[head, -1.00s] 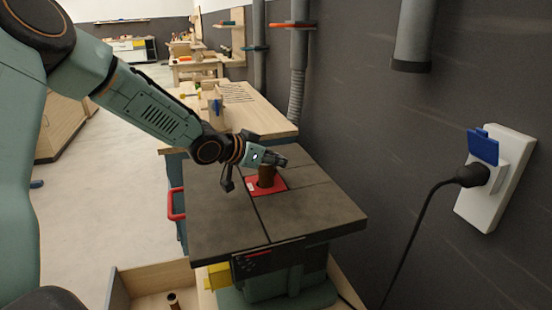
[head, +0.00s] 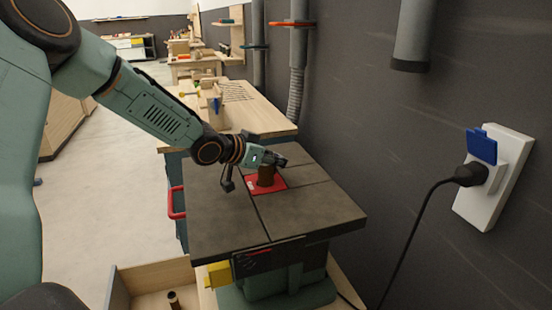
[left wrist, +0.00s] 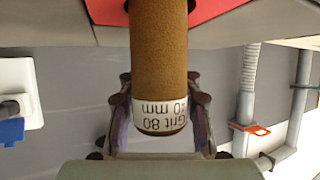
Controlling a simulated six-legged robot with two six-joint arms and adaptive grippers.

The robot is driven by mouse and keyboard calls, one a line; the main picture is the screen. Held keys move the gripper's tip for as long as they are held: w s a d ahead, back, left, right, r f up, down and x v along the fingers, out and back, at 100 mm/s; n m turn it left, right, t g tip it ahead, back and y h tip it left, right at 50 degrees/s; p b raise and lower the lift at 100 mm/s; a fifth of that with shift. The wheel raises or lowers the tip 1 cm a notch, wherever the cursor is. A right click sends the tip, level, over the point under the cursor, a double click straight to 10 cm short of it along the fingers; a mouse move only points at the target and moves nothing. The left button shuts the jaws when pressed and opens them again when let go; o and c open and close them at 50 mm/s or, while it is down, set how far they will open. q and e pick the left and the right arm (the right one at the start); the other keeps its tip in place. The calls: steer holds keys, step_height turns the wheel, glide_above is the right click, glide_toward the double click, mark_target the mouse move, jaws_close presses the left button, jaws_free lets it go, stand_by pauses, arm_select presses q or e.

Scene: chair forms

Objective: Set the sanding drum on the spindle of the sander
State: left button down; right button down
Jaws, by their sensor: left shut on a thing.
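The sanding drum (head: 265,178) is a brown upright cylinder over the red insert (head: 280,186) in the sander's dark table (head: 220,225). My left gripper (head: 278,159) is shut on the drum near its top end. In the left wrist view, which looks upside down, the drum (left wrist: 160,60) stands between the fingers, with a white "Grit 80" label near the gripped end. Its other end meets the red insert area (left wrist: 215,10) in that view. The spindle is hidden, so I cannot tell how far the drum is around it. My right gripper is not in view.
A wooden tray (head: 150,272) with a small brown cylinder (head: 173,300) stands in front of the sander. A workbench (head: 250,108) stands behind. The dark wall at right carries a socket (head: 492,178) with a black cable and grey pipes.

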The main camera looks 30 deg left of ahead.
arm_select(q)
steer(key=shift+f+b, duration=0.3)
steer(key=shift+f, duration=0.3)
steer(key=c, duration=0.8)
jaws_free()
steer(key=shift+c, duration=0.2)
step_height(320, 180, up, 10)
steer(key=shift+w, duration=0.1)
stand_by(0.6)
